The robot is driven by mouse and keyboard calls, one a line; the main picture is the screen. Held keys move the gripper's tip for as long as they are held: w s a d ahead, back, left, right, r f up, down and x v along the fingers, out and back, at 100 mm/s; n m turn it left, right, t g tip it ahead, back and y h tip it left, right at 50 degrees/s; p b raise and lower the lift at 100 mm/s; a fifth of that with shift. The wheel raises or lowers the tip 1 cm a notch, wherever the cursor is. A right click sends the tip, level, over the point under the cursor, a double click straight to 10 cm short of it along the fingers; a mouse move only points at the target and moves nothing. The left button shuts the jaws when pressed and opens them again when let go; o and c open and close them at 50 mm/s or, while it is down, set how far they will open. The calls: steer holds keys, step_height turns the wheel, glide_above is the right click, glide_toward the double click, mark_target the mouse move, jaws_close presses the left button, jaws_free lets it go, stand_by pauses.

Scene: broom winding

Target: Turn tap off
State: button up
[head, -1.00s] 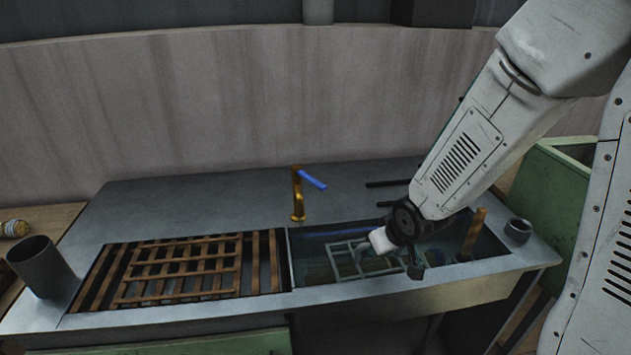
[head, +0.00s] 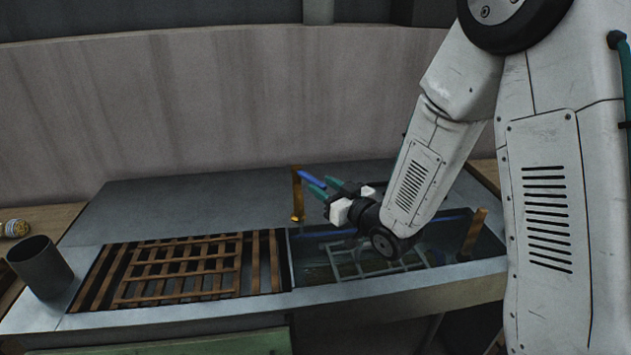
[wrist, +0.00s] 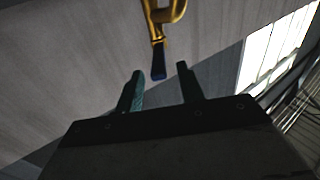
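The tap is a brass pipe (head: 297,196) standing at the back edge of the sink, with a blue lever handle (head: 311,178) that points right toward my gripper. In the wrist view the brass tap (wrist: 160,14) is at the top, and its blue-black handle (wrist: 158,62) points down between my fingers. My gripper (head: 324,187) is beside the handle on its right. In the wrist view its two green fingers (wrist: 160,74) are apart and empty, with the handle's end just ahead of the gap.
The sink basin (head: 350,272) with a rack in it lies below my arm. A wooden slatted grid (head: 180,268) covers the left part of the counter. A grey cup (head: 40,264) stands at the far left. The back counter (head: 190,200) is clear.

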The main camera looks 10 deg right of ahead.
mark_target(316, 180)
steer(key=shift+x, duration=2)
jaws_close()
